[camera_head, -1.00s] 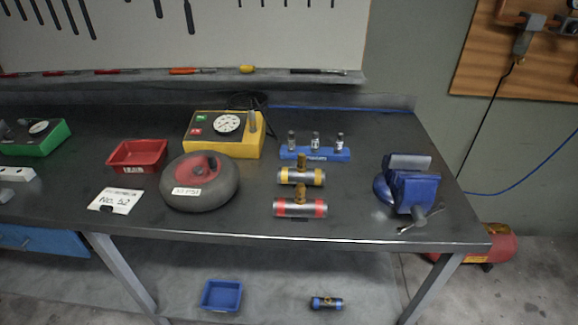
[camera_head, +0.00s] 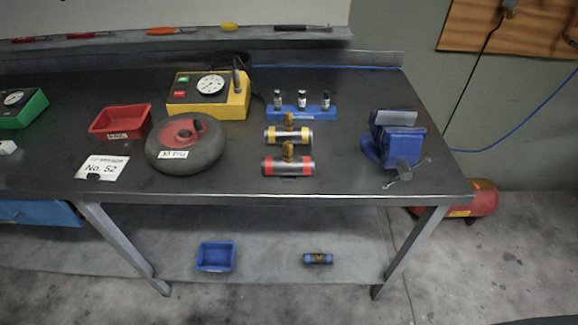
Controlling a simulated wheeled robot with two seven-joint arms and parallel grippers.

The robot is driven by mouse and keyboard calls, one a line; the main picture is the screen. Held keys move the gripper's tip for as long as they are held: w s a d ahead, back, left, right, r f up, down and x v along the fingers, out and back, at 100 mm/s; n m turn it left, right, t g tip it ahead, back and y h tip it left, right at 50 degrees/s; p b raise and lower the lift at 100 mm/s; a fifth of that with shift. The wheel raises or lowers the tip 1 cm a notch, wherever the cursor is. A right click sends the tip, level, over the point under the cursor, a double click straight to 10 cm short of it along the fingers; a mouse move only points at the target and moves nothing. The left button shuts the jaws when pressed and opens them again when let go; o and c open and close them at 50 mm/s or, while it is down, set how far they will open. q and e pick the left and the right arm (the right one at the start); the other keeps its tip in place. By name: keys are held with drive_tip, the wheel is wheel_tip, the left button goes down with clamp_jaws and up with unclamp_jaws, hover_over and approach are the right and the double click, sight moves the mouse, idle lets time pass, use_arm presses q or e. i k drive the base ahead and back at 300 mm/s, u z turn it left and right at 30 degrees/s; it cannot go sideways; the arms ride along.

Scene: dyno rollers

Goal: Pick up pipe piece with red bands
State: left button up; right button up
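The pipe piece with red bands (camera_head: 275,166) lies on the dark workbench (camera_head: 345,183) near its front edge. It is a grey horizontal tube with a brass fitting standing up from its middle. A similar pipe piece with yellow bands (camera_head: 274,137) lies just behind it, apart from it. A small pipe piece with blue bands (camera_head: 318,259) lies on the shelf below. Neither of my grippers shows in the head view.
A black wheel (camera_head: 212,150) lies left of the red-banded pipe. A blue vise (camera_head: 398,140) stands to the right, and a blue holder (camera_head: 315,113) with small cylinders behind. A yellow gauge box (camera_head: 235,103) and red tray (camera_head: 106,130) are further left. The bench front is clear.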

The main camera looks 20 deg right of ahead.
sight(270, 165)
drive_tip(key=z, duration=0.05)
drive_tip(key=k, duration=0.4)
drive_tip(key=u, duration=0.05)
drive_tip(key=i, duration=1.25)
drive_tip(key=z, duration=0.6)
